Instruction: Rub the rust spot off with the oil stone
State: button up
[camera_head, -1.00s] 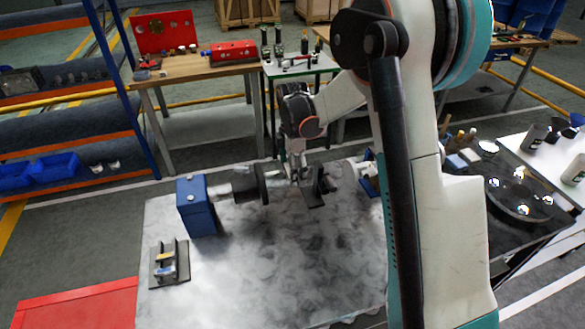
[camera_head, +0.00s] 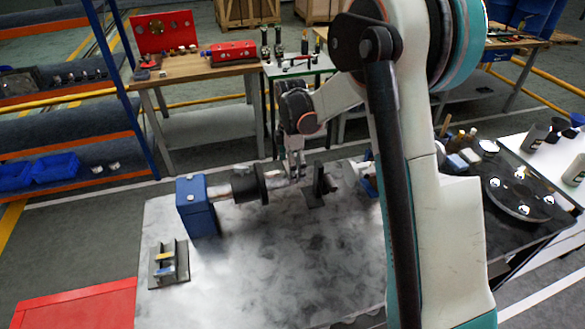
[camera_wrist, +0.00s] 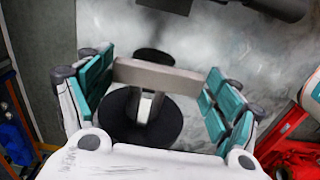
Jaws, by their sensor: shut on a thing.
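My gripper (camera_wrist: 157,78) is shut on a grey-brown bar, the oil stone (camera_wrist: 155,76), which spans crosswise between the teal finger pads. In the head view my gripper (camera_head: 296,172) points down at the grey shaft (camera_head: 278,179), between the black round coupling (camera_head: 250,184) and the black upright stand (camera_head: 318,184). In the wrist view the stone covers part of the shaft (camera_wrist: 146,108), with a black disc below it. I cannot tell whether stone and shaft touch. The rust spot cannot be made out.
A blue block (camera_head: 197,208) carries the shaft's left end on the grey marbled bench top (camera_head: 270,265). A dark holder (camera_head: 168,263) with small pieces sits at front left. A black round tray (camera_head: 518,195) lies to the right. The bench front is clear.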

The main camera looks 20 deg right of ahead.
jog(key=shift+s+f, duration=0.1)
jog(key=shift+s, duration=1.15)
jog(key=shift+w, duration=1.25)
jog(key=shift+s+b, duration=0.45)
jog(key=shift+s, duration=0.75)
jog(key=shift+w, duration=1.25)
jog(key=shift+s+b, duration=0.45)
jog(key=shift+s, duration=0.8)
jog(key=shift+w, duration=1.25)
jog(key=shift+r, duration=0.2)
